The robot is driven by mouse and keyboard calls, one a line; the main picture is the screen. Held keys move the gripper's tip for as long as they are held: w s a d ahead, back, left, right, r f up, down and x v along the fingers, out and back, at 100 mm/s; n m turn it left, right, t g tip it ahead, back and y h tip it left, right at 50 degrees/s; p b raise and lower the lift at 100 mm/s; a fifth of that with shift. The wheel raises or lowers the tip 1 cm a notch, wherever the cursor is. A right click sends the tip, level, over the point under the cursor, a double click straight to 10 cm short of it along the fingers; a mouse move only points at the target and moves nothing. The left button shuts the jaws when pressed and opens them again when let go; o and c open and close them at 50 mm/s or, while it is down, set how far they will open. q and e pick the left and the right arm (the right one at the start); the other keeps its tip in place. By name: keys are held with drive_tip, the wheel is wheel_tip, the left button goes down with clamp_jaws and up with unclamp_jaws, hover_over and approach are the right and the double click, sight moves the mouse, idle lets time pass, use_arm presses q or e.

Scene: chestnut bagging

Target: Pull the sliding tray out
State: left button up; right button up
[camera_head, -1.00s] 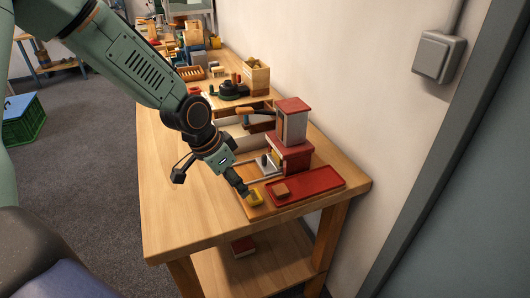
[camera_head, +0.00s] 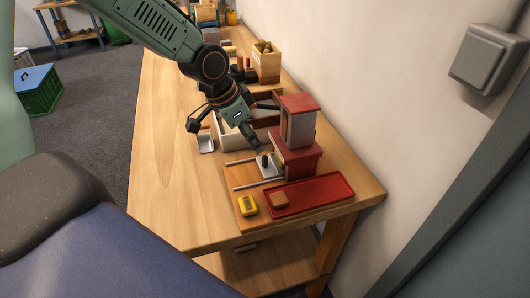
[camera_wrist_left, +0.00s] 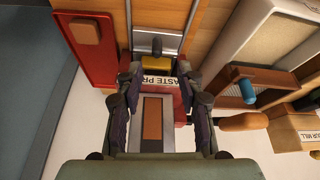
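The sliding tray (camera_head: 270,171) is a grey metal plate with a dark knob (camera_head: 265,160), lying between two rails at the left foot of the red and grey press (camera_head: 297,160). In the left wrist view the tray (camera_wrist_left: 170,42) and its dark knob (camera_wrist_left: 157,46) show beyond my fingers, near a yellow part (camera_wrist_left: 157,63) and a label reading "PASTE PR". My left gripper (camera_head: 258,149) is just above and behind the knob in the head view. In the wrist view its two fingers (camera_wrist_left: 158,85) are spread, with nothing held between them. My right gripper is out of view.
A cream box (camera_head: 230,136) and a small metal scoop (camera_head: 206,144) stand behind. The table's left side is bare.

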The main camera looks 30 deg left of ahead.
sight(263, 158)
use_arm(q)
drive_tip(key=b+x, duration=0.3)
drive_tip(key=x, duration=0.3)
drive_tip(key=shift+f, duration=0.35)
drive_tip(key=shift+d+f, duration=0.1)
drive_tip(key=shift+f, duration=0.1)
drive_tip(key=shift+s+d+f+b, duration=0.1)
drive_tip(key=shift+d+b, duration=0.1)
drive_tip(key=shift+b, duration=0.2)
drive_tip(key=shift+w+f, duration=0.1)
drive_tip(key=shift+w, duration=0.15)
drive_tip(key=shift+a, duration=0.1)
drive_tip(key=shift+c, duration=1.1)
drive_tip(key=shift+s, duration=0.15)
drive_tip(key=c, duration=0.3)
clamp_jaws()
